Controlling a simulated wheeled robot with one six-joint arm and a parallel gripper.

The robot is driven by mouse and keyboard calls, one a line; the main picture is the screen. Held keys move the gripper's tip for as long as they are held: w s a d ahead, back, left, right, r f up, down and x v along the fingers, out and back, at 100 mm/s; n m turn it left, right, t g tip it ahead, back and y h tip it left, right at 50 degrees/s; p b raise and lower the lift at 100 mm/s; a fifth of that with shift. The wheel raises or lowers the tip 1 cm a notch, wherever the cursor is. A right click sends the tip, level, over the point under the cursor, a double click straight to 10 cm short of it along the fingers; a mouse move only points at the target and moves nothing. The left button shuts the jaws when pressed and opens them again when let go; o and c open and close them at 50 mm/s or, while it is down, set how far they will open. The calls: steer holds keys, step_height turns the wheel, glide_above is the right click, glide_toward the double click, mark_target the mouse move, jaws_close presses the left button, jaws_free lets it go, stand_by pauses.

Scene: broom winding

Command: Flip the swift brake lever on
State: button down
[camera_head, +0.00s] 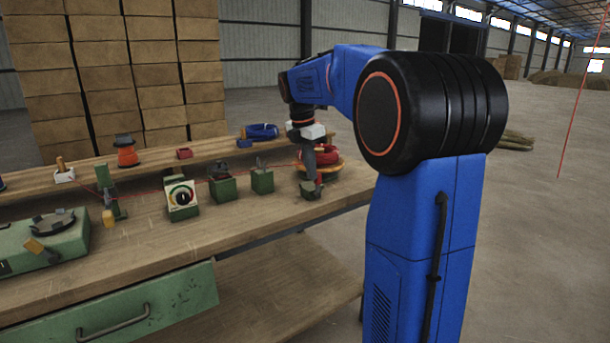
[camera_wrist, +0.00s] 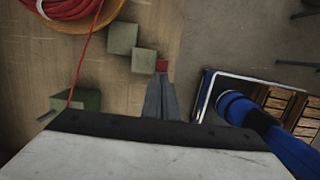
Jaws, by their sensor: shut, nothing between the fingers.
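My gripper (camera_wrist: 161,78) is shut and empty, pointing down over the right end of the bench. A small red piece (camera_wrist: 162,66), which looks like the tip of the brake lever, shows right at the fingertips in the wrist view. I cannot tell whether the fingers touch it. It sits beside two green blocks (camera_wrist: 122,38). In the head view my gripper (camera_head: 318,180) is just above a green block (camera_head: 308,191) and hides part of it; the lever is not clear there. The swift (camera_head: 333,166), carrying red cord (camera_wrist: 65,5), is beside the gripper.
The wooden bench (camera_head: 210,235) holds green posts (camera_head: 262,180), a dial box (camera_head: 181,198) and a green machine (camera_head: 45,245) to the left. Red cord runs along it. A back shelf holds an orange-and-black item (camera_head: 127,152). Open floor lies to the right of the bench.

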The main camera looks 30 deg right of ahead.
steer(key=shift+d+r+y, duration=0.15)
steer(key=shift+d+y, duration=0.8)
steer(key=shift+y, duration=0.15)
steer(key=shift+r, duration=0.1)
steer(key=shift+r, duration=0.7)
steer(key=shift+a, duration=0.15)
step_height(320, 180, up, 12)
steer(key=shift+a+f, duration=0.2)
steer(key=shift+a, duration=0.05)
